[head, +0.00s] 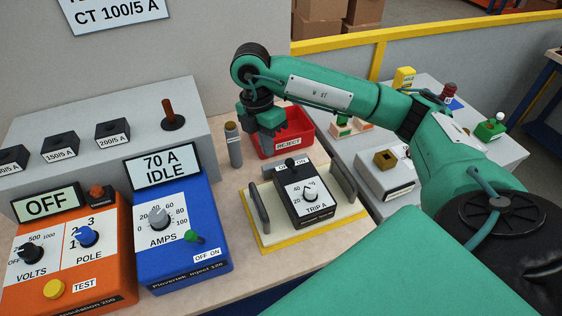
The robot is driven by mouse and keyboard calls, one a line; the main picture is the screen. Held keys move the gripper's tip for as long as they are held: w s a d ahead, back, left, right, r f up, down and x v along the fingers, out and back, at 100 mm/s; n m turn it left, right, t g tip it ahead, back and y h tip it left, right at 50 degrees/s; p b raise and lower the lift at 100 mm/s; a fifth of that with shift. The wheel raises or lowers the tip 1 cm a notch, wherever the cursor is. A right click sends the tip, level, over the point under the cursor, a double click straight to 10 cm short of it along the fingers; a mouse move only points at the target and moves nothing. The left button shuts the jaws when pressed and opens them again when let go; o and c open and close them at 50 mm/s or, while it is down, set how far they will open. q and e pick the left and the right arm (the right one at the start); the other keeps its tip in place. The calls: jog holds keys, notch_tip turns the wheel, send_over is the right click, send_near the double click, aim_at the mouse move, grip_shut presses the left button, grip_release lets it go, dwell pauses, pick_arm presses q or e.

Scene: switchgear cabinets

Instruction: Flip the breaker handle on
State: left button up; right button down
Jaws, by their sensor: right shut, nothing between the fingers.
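The breaker (318,212) is a dark box with a grey face, a white dial and a "TRIP A" label. It sits on a cream plate with a yellow edge, between two grey upright bars. Its small black handle (291,164) is at the far end of the face, between the OFF and ON labels; I cannot tell which way it leans. My right gripper (268,131) is shut and empty, pointing down beyond the breaker and slightly left of the handle, apart from it. It partly covers a red bin. My left gripper is out of view.
The red "REJECT" bin (299,143) stands behind the breaker. A grey cylinder (234,145) with a brown top is left of the gripper. The blue "70 A IDLE" box (205,228) and orange "OFF" tester (100,277) stand at left. A grey side table (490,155) is at right.

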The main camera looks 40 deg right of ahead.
aim_at(292, 166)
jog(key=f+p, duration=0.1)
jog(key=f, duration=0.2)
jog(key=d+f+p, duration=0.1)
jog(key=f+p, duration=0.1)
jog(key=f, duration=0.1)
jog(key=s+d+f+p, duration=0.1)
jog(key=f+p, duration=0.1)
jog(key=shift+d+f, duration=0.15)
jog(key=shift+f, duration=0.25)
jog(key=shift+w+d+r+p, duration=0.1)
jog(key=shift+w+d+p, duration=0.05)
jog(key=shift+d+p, duration=0.55)
jog(key=shift+d, duration=0.1)
jog(key=shift+b, duration=0.3)
jog(key=shift+d+r+y, duration=0.1)
jog(key=shift+d+y, duration=0.1)
jog(key=shift+y, duration=0.1)
